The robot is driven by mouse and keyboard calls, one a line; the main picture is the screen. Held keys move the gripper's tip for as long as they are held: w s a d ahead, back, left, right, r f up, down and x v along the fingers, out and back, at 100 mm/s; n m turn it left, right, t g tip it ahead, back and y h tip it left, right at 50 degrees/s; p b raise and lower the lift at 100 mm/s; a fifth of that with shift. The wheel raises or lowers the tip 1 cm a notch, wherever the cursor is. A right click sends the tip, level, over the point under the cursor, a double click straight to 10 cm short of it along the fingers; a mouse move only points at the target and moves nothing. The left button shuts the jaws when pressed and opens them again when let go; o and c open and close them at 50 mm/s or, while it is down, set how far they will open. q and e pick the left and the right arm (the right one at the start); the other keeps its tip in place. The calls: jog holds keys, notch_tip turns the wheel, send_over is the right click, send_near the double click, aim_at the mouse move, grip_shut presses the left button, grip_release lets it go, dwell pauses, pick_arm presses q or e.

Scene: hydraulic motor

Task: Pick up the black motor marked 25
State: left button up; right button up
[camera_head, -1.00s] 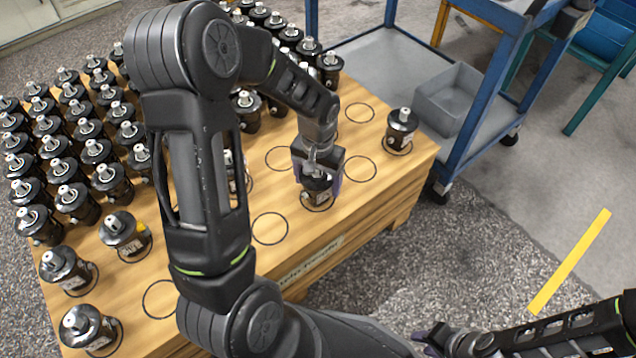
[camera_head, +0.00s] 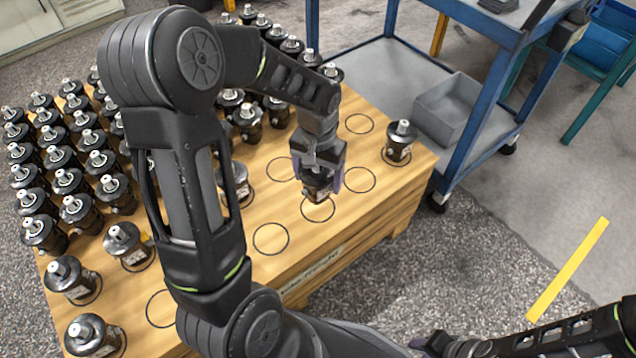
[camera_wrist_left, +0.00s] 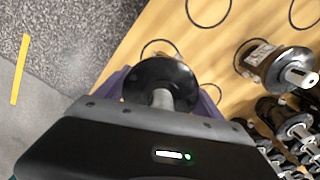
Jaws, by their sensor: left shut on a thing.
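My left gripper (camera_head: 318,172) is shut on a black motor (camera_head: 317,193) and holds it just above a drawn circle on the wooden table. In the left wrist view the held motor (camera_wrist_left: 160,82) shows its round black top and metal shaft between the purple fingers. Its label is too small to read, so I cannot tell its number. My right gripper (camera_head: 432,342) shows at the bottom edge, away from the table; its jaws are too unclear to judge.
Many black motors crowd the left and back of the wooden table (camera_head: 270,239). One motor (camera_head: 399,143) stands alone at the right corner. Several drawn circles are empty. A blue cart (camera_head: 472,150) with a grey bin (camera_head: 449,108) stands beyond the table.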

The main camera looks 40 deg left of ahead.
pick_arm(q)
jog(key=shift+w+r+p, duration=0.1)
jog(key=shift+r+p, duration=0.25)
jog(key=shift+r, duration=1.7)
jog(key=shift+r, duration=0.1)
